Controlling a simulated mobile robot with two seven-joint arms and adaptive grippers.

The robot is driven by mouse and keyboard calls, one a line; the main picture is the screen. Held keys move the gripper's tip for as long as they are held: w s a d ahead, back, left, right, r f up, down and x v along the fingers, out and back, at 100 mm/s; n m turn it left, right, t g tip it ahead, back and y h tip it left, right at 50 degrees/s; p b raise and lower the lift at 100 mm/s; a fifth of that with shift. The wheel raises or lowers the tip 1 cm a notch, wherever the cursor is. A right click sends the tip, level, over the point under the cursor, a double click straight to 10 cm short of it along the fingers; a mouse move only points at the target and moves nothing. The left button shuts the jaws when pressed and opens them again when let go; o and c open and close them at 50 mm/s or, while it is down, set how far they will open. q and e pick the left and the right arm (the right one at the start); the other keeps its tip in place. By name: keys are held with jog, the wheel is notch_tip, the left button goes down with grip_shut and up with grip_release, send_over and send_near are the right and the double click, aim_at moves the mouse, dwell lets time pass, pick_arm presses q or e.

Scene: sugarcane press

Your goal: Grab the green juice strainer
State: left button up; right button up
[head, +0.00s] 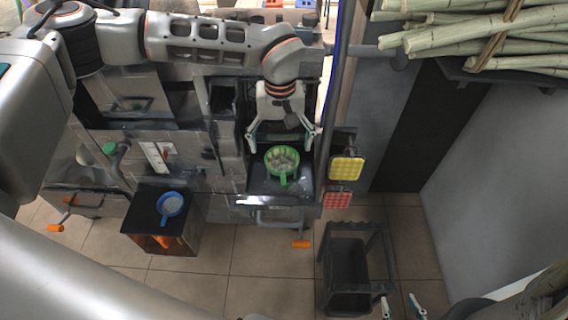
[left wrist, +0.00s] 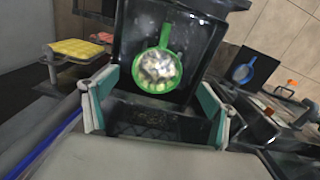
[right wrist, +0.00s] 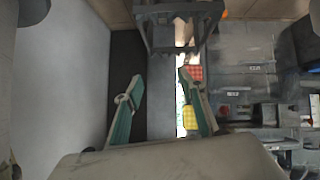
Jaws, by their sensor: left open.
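The green juice strainer (head: 282,162) sits on a dark tray (head: 262,189) of the press, with pale bits inside its bowl. Its handle points toward the front. My left gripper (head: 280,143) is open, just behind the strainer, with its fingers pointing at it. In the left wrist view the strainer (left wrist: 157,70) lies ahead, between and beyond the open fingertips (left wrist: 157,95), and they do not appear to touch it. My right gripper (head: 404,306) is at the bottom right, far from the strainer; its fingers stand apart and empty in the right wrist view (right wrist: 160,85).
A blue strainer (head: 170,204) sits on a dark box (head: 144,225) to the left. Yellow (head: 346,168) and red (head: 337,200) grid pieces are right of the tray. A dark stand (head: 352,262) is on the floor. Sugarcane stalks (head: 490,38) lie on a shelf at upper right.

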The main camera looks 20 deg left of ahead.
aim_at(283, 167)
pick_arm(q)
jog(key=f, duration=0.4)
jog(key=f+b, duration=0.1)
jog(key=shift+s+d+f, duration=0.1)
jog(key=shift+d+f, duration=0.15)
jog(key=shift+f, duration=0.15)
jog(key=shift+r, duration=0.1)
jog(key=c, duration=1.2)
